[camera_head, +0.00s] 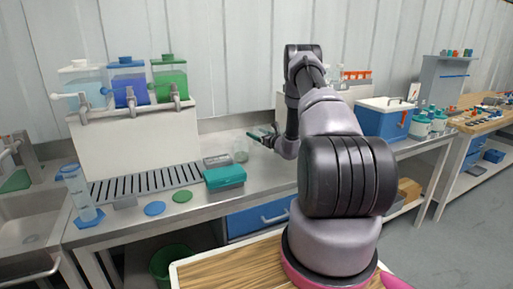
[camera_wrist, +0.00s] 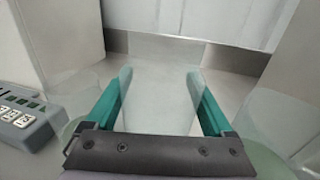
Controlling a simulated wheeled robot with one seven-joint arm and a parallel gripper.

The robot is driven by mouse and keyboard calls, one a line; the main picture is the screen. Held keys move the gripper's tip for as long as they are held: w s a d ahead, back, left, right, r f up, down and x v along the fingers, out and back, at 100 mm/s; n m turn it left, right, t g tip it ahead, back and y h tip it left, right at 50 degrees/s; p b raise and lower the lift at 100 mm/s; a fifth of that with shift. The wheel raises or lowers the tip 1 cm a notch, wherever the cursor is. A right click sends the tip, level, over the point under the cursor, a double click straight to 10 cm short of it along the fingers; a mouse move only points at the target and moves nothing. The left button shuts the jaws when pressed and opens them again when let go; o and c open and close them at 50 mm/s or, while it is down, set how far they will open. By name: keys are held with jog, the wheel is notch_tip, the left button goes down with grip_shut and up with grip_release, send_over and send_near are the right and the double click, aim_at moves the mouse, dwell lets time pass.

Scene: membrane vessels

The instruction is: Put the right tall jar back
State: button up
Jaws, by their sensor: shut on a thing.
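My gripper (camera_head: 262,137) is low over the steel bench, left of my arm in the head view. In the wrist view its two green fingers (camera_wrist: 160,92) are apart, with a clear glass jar (camera_wrist: 162,75) between them. The jar is so transparent that its outline and base are hard to make out. More clear glass shows outside the left finger and outside the right finger (camera_wrist: 268,120). In the head view a clear glass vessel (camera_head: 240,152) stands just left of my gripper; I cannot tell whether it is the held jar. Clear tall glassware (camera_head: 338,76) shows behind my arm.
A grey device with buttons (camera_wrist: 25,118) lies close on the left in the wrist view. A white stand (camera_head: 138,145) with three coloured tanks is left. A blue cooler (camera_head: 385,120) stands right.

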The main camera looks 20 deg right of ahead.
aim_at(257, 143)
notch_tip(257, 143, down, 6)
jog(key=shift+r, duration=0.2)
jog(key=shift+f, duration=0.2)
